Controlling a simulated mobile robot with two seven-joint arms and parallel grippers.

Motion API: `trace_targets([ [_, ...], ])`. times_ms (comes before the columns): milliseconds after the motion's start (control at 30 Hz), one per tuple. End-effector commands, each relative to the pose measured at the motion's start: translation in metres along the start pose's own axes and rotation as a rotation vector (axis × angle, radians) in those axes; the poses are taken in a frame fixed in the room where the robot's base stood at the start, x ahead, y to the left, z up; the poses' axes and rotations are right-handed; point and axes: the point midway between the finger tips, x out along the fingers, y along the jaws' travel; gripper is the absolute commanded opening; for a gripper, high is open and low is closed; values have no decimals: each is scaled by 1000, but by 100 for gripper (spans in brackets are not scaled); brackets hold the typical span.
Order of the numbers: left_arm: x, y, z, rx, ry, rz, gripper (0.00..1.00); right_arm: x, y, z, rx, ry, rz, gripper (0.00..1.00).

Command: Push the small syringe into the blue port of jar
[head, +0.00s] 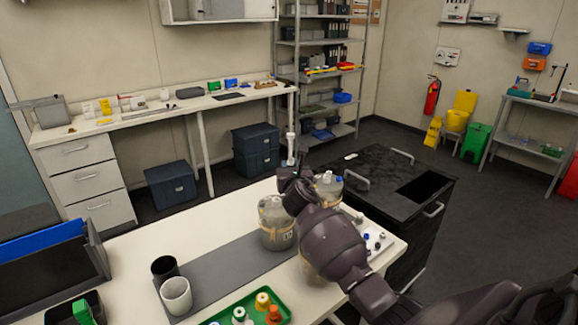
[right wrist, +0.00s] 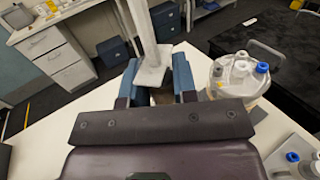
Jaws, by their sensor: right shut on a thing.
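My right gripper (head: 291,176) is shut on the small syringe (head: 290,147), a pale, slim body standing roughly upright. In the right wrist view, the blue fingers of the right gripper (right wrist: 156,82) clasp the syringe (right wrist: 146,35). A clear jar (right wrist: 238,85) with a blue port (right wrist: 262,67) and white ports stands to the right of the gripper, apart from the syringe. It seems to be the jar (head: 328,190) behind my right arm in the head view. Another jar (head: 276,225) stands left of the arm. My left gripper is not in view.
A white beaker (head: 176,296) and a black cup (head: 165,268) stand on the grey mat (head: 225,272). A green tray (head: 250,309) with capped bottles is at the front. My arm partly hides a further jar (head: 312,273). A black cabinet (head: 375,165) stands beyond the table.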

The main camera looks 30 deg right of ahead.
Motion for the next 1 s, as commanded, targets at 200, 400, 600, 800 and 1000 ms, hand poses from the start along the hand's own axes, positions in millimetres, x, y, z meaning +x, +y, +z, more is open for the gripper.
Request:
trace_targets([
  [200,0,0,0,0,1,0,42,0,0,-4,0,0,1,2],
  [400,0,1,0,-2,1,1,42,0,0,-13,1,0,1,2],
  [600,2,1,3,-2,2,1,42,0,1,-26,1,-1,2,2],
  [800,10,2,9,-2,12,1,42,0,0,-40,2,-1,2,2],
  [1000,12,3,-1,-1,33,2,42,0,1,-43,0,0,2,2],
])
